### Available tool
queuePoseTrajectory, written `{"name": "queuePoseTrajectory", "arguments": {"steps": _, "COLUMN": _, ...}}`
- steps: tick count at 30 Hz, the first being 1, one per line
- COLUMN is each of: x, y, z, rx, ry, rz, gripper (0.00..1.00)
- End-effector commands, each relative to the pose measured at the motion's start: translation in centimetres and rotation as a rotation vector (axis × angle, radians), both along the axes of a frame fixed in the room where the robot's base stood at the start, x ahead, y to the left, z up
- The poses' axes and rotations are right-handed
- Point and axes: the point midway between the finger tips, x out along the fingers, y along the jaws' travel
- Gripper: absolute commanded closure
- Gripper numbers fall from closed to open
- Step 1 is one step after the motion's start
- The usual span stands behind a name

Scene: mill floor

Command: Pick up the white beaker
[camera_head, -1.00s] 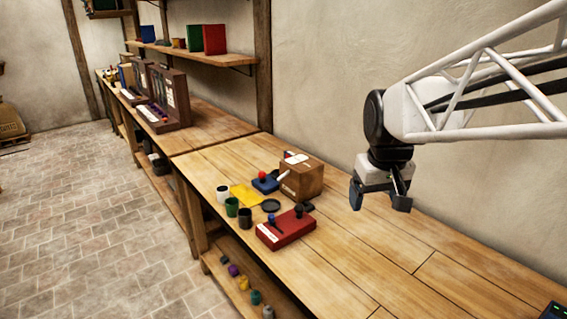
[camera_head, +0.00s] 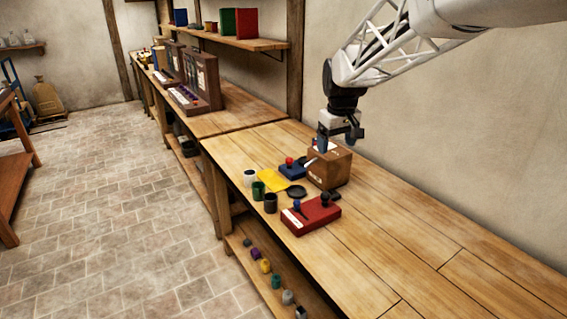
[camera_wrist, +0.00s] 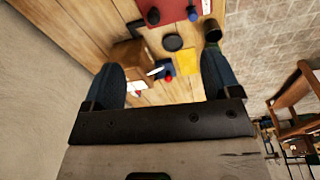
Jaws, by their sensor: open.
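The white beaker (camera_head: 249,178) stands upright near the front edge of the workbench, at the far end of a short row. A green beaker (camera_head: 258,191) and a dark beaker (camera_head: 270,203) stand beside it. My gripper (camera_head: 339,142) is open and empty, and in the head view it appears over the brown box, to the right of the beaker and apart from it. In the wrist view my gripper (camera_wrist: 162,78) shows its two fingers spread wide. I cannot make out the white beaker there; the right finger may hide it.
The brown box (camera_head: 330,170), a blue block with a red knob (camera_head: 292,171), a yellow sheet (camera_head: 272,181), a black round dish (camera_head: 296,192) and a red control box (camera_head: 311,216) crowd the area near the beakers. The bench's right part is clear.

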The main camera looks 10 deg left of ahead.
Motion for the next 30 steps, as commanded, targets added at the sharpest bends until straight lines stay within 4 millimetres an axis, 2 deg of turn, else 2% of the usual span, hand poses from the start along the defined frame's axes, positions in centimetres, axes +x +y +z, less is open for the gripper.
{"name": "queuePoseTrajectory", "arguments": {"steps": 3, "x": 2.4, "y": 2.4, "z": -1.1, "rx": -0.005, "ry": 0.010, "rz": 0.043, "gripper": 0.17}}
{"name": "queuePoseTrajectory", "arguments": {"steps": 15, "x": 9.2, "y": 10.4, "z": -5.1, "rx": -0.019, "ry": 0.033, "rz": 0.188, "gripper": 0.17}}
{"name": "queuePoseTrajectory", "arguments": {"steps": 30, "x": 15.8, "y": 21.5, "z": -12.2, "rx": -0.038, "ry": 0.063, "rz": 0.369, "gripper": 0.17}}
